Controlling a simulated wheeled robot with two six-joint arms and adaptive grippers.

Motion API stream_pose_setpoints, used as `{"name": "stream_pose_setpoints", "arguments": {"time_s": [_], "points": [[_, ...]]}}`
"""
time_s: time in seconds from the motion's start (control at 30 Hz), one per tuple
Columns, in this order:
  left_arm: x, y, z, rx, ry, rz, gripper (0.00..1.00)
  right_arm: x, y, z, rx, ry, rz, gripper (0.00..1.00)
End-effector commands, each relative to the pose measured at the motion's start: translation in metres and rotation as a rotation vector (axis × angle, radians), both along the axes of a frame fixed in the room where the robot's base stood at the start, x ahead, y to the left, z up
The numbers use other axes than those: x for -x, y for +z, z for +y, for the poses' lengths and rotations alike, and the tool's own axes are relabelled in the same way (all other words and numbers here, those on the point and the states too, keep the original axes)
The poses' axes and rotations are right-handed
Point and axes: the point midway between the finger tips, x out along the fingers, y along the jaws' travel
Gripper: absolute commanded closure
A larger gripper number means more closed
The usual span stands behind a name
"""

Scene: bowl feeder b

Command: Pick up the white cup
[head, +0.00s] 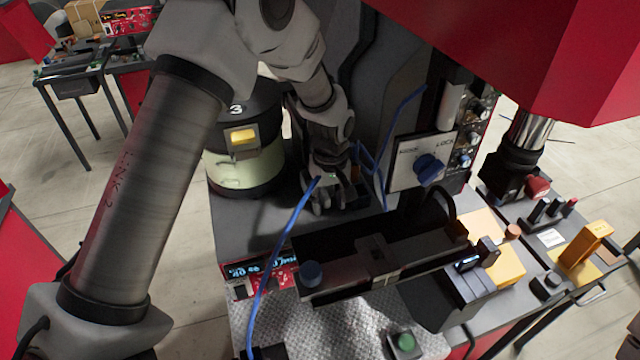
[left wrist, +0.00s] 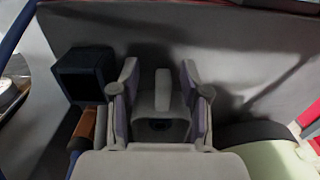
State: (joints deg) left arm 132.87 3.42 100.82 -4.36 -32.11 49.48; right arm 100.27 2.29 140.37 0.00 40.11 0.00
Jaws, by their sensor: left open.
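I cannot make out a white cup for certain in either view. My left gripper (head: 328,203) points down over the grey machine top, right of the round drum. Its several fingers are spread and nothing shows held between them. The left wrist view shows the same open fingers (left wrist: 160,78) over a plain grey surface. A dark, open-faced box (left wrist: 82,75) stands just left of the fingers, apart from them. A pale, partly cut-off thing (left wrist: 10,95) at the left edge is too unclear to name. My right gripper is not in view.
The black and pale-green drum (head: 243,150) stands close left of the gripper. A long black trough (head: 380,250) lies in front. Blue cables (head: 268,275) loop near the hand. A panel with a blue knob (head: 428,168) is to the right. A red housing (head: 540,50) overhangs at upper right.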

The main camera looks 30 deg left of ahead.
Motion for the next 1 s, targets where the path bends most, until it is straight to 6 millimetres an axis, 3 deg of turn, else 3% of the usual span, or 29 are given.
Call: {"name": "stream_pose_setpoints", "arguments": {"time_s": [0.1,0.23,0.67,1.0], "points": [[0.000,0.000,0.000,0.000,0.000,0.000,0.54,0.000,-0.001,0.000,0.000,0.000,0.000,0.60],[0.000,0.000,0.000,-0.001,0.000,-0.001,1.00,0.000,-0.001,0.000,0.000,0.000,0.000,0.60],[0.000,0.001,0.000,0.000,0.000,-0.001,1.00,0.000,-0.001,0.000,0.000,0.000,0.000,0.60],[0.001,0.016,-0.002,-0.001,-0.007,-0.001,1.00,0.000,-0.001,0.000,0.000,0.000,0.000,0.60]]}}
